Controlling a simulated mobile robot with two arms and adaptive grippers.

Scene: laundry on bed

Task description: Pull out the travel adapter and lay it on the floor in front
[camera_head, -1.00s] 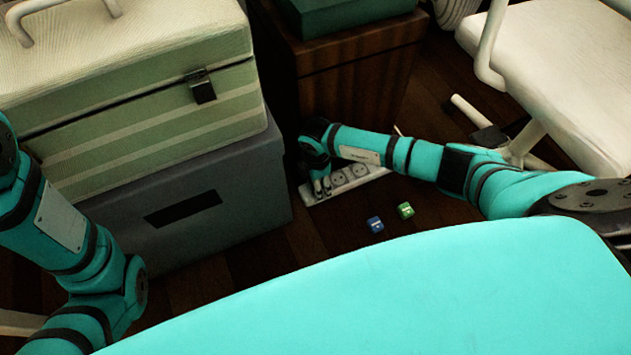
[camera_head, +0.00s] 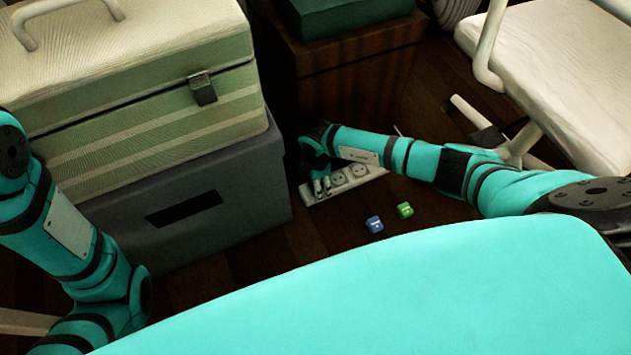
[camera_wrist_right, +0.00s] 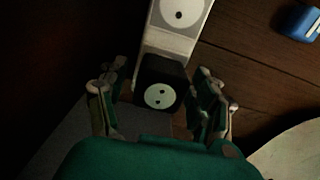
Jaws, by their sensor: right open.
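The travel adapter (camera_wrist_right: 160,84) is a small black block with a pale round socket face. In the right wrist view it sits on the white power strip (camera_wrist_right: 168,45), at its near end. My right gripper (camera_wrist_right: 160,92) is open, with one finger on each side of the adapter; I cannot tell whether they touch it. In the head view the right gripper (camera_head: 321,186) is low over the left end of the power strip (camera_head: 372,173), and the adapter is hidden there. My left arm shows at the left, but its gripper is out of view.
A grey box (camera_head: 255,190) with a striped case (camera_head: 150,115) on top stands close to the left. A wooden cabinet (camera_head: 350,85) is behind the strip. A blue cube (camera_head: 374,224) and a green cube (camera_head: 405,210) lie on the floor in front. A white chair (camera_head: 560,75) stands right.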

